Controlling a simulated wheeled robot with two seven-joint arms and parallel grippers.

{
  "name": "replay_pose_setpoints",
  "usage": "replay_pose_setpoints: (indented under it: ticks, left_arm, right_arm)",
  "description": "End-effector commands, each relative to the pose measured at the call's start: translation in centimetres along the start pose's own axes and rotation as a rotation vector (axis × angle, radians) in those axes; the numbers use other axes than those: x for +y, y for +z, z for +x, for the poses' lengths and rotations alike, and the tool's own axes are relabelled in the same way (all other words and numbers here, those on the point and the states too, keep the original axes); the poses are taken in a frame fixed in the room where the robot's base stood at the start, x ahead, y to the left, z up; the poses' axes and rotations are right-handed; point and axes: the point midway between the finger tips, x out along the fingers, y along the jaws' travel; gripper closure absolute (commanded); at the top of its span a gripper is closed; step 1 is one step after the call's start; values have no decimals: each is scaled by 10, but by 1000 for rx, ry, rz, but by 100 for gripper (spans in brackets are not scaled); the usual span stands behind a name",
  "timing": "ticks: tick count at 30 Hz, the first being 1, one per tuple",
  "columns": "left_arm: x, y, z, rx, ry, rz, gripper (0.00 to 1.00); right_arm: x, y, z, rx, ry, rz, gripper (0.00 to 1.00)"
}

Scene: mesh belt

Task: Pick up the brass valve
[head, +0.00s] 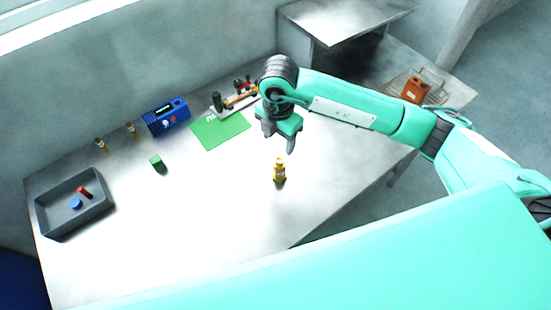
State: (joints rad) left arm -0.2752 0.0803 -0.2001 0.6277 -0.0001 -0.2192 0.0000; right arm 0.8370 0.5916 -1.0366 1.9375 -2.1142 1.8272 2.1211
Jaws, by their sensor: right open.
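A yellow-gold upright piece (279,172), which looks like the brass valve, stands alone on the light table (215,225), right of the middle. My right gripper (279,137) points down, open and empty, a little behind and above this piece in the head view. A gap shows between its fingers and the piece. Two smaller brass-coloured pieces, one at the far left (101,145) and one beside it (131,130), stand near the wall; what they are is too small to tell. My left gripper is not in view.
A grey tray (103,208) at the left holds a red piece (84,192) and a blue piece (76,204). A green block (157,163), a blue device (167,117) and a green sheet (220,131) lie toward the back. The table's front middle is clear.

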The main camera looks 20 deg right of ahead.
Motion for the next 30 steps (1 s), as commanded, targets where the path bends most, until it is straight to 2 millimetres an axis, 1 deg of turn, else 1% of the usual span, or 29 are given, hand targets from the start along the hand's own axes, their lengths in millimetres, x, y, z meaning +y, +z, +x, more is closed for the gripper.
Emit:
replay_pose_setpoints:
  ticks: [1, 2, 7, 9, 11, 14, 17, 19, 22, 26, 30]
  left_arm:
    - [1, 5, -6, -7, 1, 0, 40]
    - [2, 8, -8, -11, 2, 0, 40]
    - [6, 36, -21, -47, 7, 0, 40]
    - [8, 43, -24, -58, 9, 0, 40]
    - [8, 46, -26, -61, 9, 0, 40]
    - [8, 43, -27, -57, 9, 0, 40]
    - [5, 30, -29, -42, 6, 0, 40]
    - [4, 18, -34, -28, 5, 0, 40]
    - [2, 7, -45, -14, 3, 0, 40]
    - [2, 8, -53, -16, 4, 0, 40]
    - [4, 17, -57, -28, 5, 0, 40]
  right_arm:
    - [-1, 0, 7, 2, -5, 2, 41]
    - [-2, 0, 12, 1, -6, 2, 41]
    - [-2, -1, 47, 2, -5, 0, 41]
    - [-1, -1, 58, 3, -3, 0, 41]
    - [-1, -1, 66, 3, -3, -1, 41]
    - [-1, -1, 74, 2, -2, -2, 41]
    - [-1, -1, 78, 3, -1, -1, 41]
    - [-2, -1, 83, 2, -3, 0, 41]
    - [-4, -1, 94, 3, -4, -1, 41]
    - [-4, -1, 112, 3, -4, -1, 41]
    - [-4, -1, 126, 2, -1, -1, 41]
